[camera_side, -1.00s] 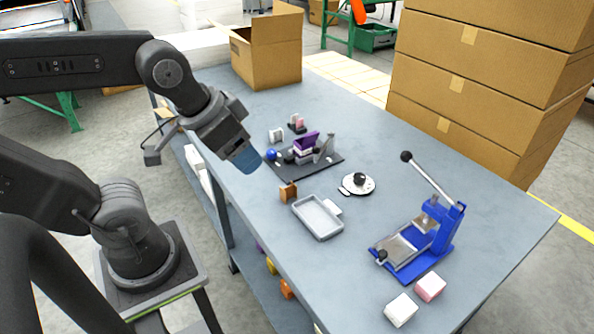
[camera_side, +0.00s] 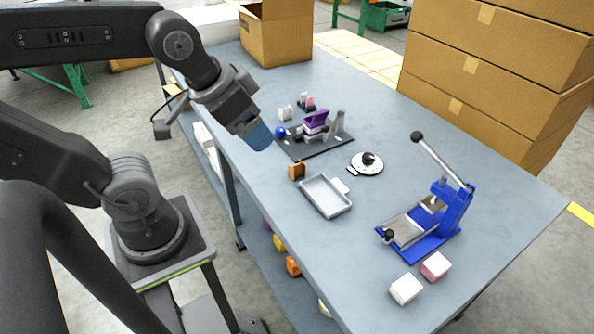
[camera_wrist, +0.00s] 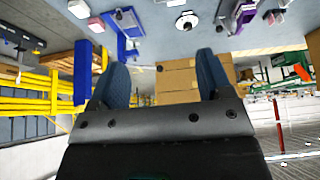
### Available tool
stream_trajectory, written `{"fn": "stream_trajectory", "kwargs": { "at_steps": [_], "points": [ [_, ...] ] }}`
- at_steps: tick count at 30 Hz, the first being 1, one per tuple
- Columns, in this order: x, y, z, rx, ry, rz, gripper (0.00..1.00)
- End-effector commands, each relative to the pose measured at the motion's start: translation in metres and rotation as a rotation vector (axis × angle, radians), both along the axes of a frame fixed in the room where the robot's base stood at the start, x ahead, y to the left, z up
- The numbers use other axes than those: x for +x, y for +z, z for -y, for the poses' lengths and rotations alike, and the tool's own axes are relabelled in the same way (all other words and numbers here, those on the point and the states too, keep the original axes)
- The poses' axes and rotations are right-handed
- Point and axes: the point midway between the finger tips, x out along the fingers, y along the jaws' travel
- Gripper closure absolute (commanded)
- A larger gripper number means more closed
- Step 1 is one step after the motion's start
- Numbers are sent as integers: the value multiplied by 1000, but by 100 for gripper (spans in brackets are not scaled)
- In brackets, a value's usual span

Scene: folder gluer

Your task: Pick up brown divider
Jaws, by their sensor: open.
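The brown divider (camera_side: 297,170) looks like a small brown block standing on the grey table (camera_side: 270,215), just behind the left end of a shallow grey tray (camera_side: 327,197). I cannot make the divider out in the wrist view. My gripper (camera_side: 260,138) is above the left part of the table, up and to the left of the divider in the side view, and apart from it. In the wrist view my gripper (camera_wrist: 163,68) has its two blue fingers spread wide with nothing between them.
A dark board (camera_side: 318,150) with purple and grey parts lies behind the divider. A round white dial (camera_side: 366,164) and a blue lever press (camera_side: 440,225) stand to the right. A cardboard box (camera_side: 277,35) is at the back. Table left of the tray is clear.

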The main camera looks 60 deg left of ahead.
Motion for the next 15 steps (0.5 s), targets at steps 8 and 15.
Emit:
{"fn": "stream_trajectory", "kwargs": {
  "at_steps": [8, 15],
  "points": [
    [27, -4, -12, -65, 182, -65, 28],
    [93, -31, -52, -212, 652, -196, 28]
  ]
}}
